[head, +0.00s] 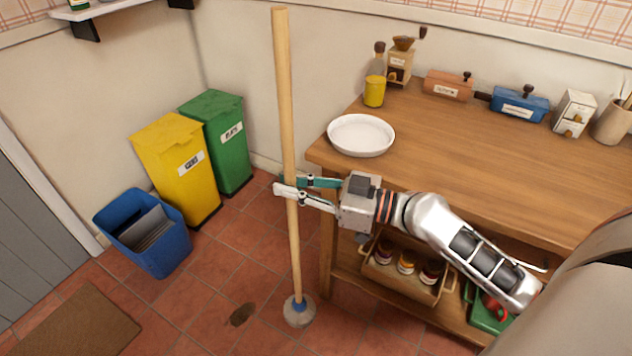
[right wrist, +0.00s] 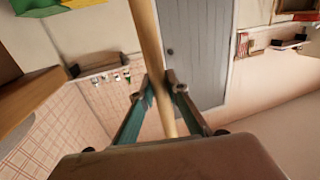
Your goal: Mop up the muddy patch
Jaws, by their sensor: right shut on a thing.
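A mop with a long wooden handle (head: 284,100) stands nearly upright on the tiled floor. Its round grey head (head: 299,312) with a blue collar rests low, at or near the floor. My right gripper (head: 288,188) is shut around the handle at about mid-height. In the right wrist view the handle (right wrist: 150,40) passes between the two fingers (right wrist: 162,92). A dark brown muddy patch (head: 242,314) lies on the floor just left of the mop head, apart from it. My left gripper is not in view.
A wooden table (head: 450,150) stands right of the mop, with a white dish (head: 361,135) at its near corner. A blue bin (head: 150,235), a yellow bin (head: 178,165) and a green bin (head: 218,135) stand left. A brown doormat (head: 75,325) lies front left. Floor around the patch is clear.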

